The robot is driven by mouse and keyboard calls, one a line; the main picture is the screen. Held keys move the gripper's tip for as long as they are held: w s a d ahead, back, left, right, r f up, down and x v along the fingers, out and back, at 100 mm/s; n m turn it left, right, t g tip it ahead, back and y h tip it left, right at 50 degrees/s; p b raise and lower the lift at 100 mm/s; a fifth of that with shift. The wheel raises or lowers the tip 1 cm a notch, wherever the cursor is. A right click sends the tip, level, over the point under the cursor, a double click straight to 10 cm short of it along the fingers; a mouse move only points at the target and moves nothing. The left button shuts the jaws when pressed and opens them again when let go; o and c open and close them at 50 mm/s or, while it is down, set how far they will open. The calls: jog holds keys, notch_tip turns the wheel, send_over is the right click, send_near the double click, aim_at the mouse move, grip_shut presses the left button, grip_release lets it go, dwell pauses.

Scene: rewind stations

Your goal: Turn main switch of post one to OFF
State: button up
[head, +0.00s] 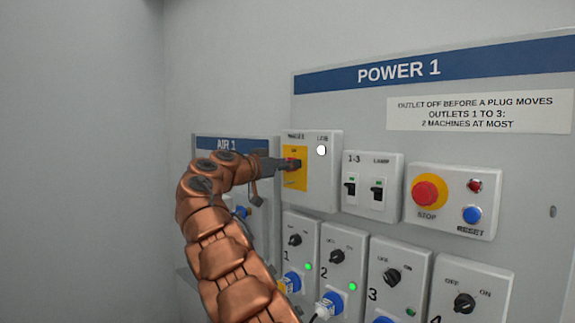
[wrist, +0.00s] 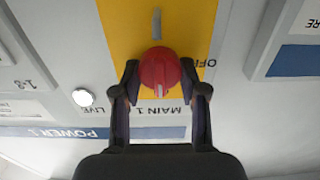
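The main switch is a red rotary knob (wrist: 159,75) on a yellow plate (head: 295,178), in a white box on the POWER 1 panel. My gripper (head: 284,164) reaches it from the left in the head view and partly covers it. In the wrist view, which is upside down, my gripper's (wrist: 160,80) two fingers stand on either side of the knob, very close to it. I cannot tell whether they press on it. A pale mark shows on the knob, lined up with a grey bar on the plate. The OFF lettering (wrist: 210,62) is to the right there.
A white LIVE lamp (head: 321,150) is beside the knob. To the right are two small breakers (head: 364,188) and a red STOP button (head: 425,195). Below are outlet boxes (head: 337,258) with black knobs. The AIR 1 panel (head: 222,144) is at the left.

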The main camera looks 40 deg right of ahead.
jog(key=c, duration=0.5)
jog(key=shift+n, duration=0.3)
jog(key=n+p, duration=0.2)
jog(key=n, duration=0.2)
jog(key=n+p, duration=0.3)
jog(key=n, duration=0.1)
jog(key=shift+w+r+n, duration=0.1)
jog(key=shift+w+n, duration=0.05)
jog(key=shift+n, duration=0.25)
jog(key=n+p, duration=0.3)
jog(key=n, duration=0.1)
jog(key=shift+p, duration=0.3)
jog(key=shift+f+n+p, duration=0.15)
jog(key=shift+n+p, duration=0.6)
jog(key=shift+n, duration=0.35)
jog(key=shift+f+n+p, duration=0.15)
jog(key=shift+n+p, duration=0.6)
jog(key=shift+n, duration=0.35)
